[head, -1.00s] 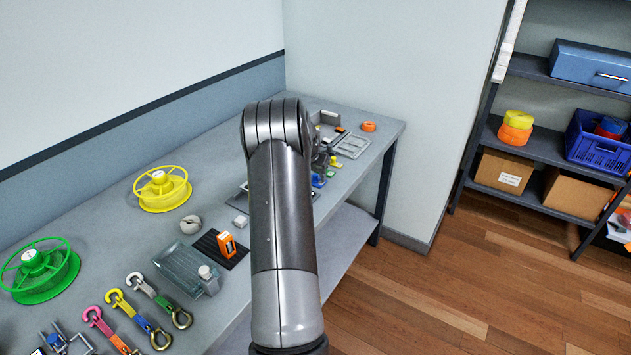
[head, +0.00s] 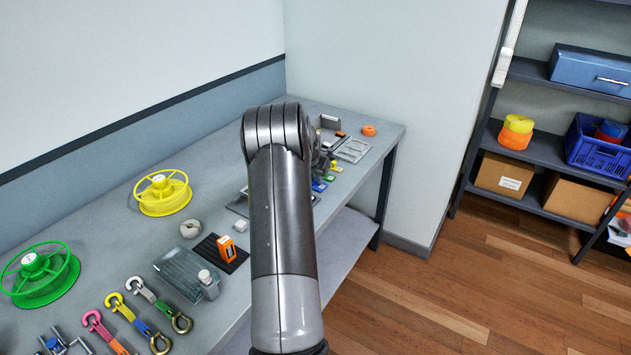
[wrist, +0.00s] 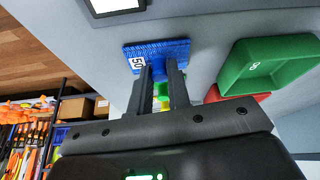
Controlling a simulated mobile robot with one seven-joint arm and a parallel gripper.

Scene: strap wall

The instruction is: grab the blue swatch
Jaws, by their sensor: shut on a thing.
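The blue swatch (wrist: 172,50) is a ribbed blue piece with a white label reading "50", seen at the top centre of the wrist view. My gripper (wrist: 160,70) has its two dark fingers close together on the swatch's near edge and is shut on it. In the head view my arm hides the gripper. A small blue piece (head: 318,185) shows just right of my arm there, by small green (head: 328,177) and yellow (head: 336,169) pieces; I cannot tell whether it is the held swatch.
In the wrist view a green tray-like piece (wrist: 268,66) is close on the right, with a red one (wrist: 236,97) partly behind it. On the bench are a yellow reel (head: 163,193), a green reel (head: 40,272), hooked straps (head: 135,322) and a clear tray (head: 190,272).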

